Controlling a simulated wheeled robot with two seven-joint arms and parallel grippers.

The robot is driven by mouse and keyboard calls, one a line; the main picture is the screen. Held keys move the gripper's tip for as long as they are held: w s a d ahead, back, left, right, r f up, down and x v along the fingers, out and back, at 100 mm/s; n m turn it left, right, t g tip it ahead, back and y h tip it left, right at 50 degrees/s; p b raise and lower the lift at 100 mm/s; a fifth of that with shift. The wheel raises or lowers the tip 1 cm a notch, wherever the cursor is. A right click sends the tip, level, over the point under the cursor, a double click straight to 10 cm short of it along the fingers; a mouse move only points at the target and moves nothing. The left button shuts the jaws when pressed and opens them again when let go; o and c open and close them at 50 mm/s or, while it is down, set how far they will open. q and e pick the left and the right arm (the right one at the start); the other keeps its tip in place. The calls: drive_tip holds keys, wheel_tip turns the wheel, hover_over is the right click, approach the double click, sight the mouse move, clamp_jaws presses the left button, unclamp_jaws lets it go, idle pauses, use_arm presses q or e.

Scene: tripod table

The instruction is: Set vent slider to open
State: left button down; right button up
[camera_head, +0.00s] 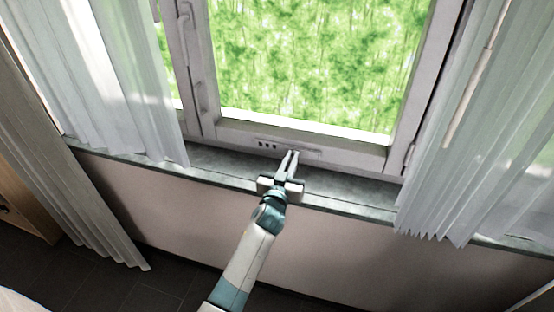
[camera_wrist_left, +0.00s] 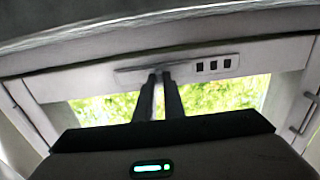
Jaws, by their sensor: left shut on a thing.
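The vent slider (camera_head: 312,153) is a long, pale plate on the bottom rail of the window frame. Several small dark slots (camera_head: 267,145) show toward its left end in the head view. The plate (camera_wrist_left: 130,73) also shows in the wrist view, with the slots (camera_wrist_left: 214,66) to the right of my fingers. My left gripper (camera_head: 292,154) reaches over the sill to the plate. Its fingers (camera_wrist_left: 160,76) are close together at mid-plate, shut on the slider's small knob, which they mostly hide. My right gripper is in neither view.
The grey window sill (camera_head: 345,187) is bare below the frame. Sheer white curtains hang at the left (camera_head: 120,80) and right (camera_head: 480,130). A window handle (camera_head: 187,30) is on the upright frame at the left.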

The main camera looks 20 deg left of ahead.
use_arm(q)
drive_tip(key=shift+d, duration=0.25)
drive_tip(key=c, duration=1.8)
unclamp_jaws()
drive_tip(key=shift+d, duration=0.15)
drive_tip(key=shift+c, duration=0.2)
drive_tip(key=shift+s, duration=0.1)
